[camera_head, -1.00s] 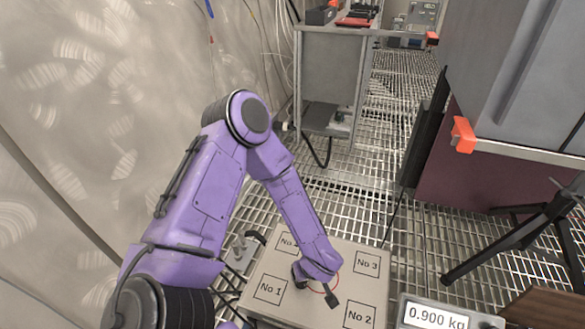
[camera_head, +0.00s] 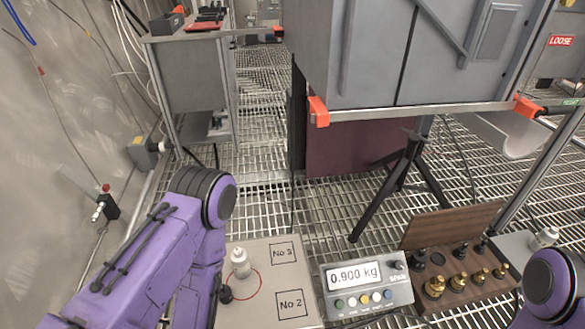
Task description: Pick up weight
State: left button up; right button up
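A wooden weight box (camera_head: 468,290) with its lid open stands at the lower right and holds several brass weights (camera_head: 435,287) and some dark ones. My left arm comes down at the left. Its gripper (camera_head: 223,294) shows only as a small dark tip beside the circle, mostly hidden by the arm. My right arm shows at the lower right edge; its gripper is out of frame.
The plate bears marked squares, No 3 (camera_head: 283,253) and No 2 (camera_head: 291,304). A large grey cabinet (camera_head: 400,55) with orange corners and a black stand leg (camera_head: 388,190) rise behind. A grey bench (camera_head: 197,80) stands at the back left. The floor is steel grating.

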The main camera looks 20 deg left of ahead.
aim_at(480, 247)
jog(key=u, duration=0.1)
jog(key=k, duration=0.45)
jog(key=z, duration=1.45)
jog(key=i, duration=0.8)
jog(key=z, duration=0.85)
jog(key=i, duration=1.95)
jog(key=u, duration=1.45)
jog(key=i, duration=0.6)
jog(key=u, duration=0.65)
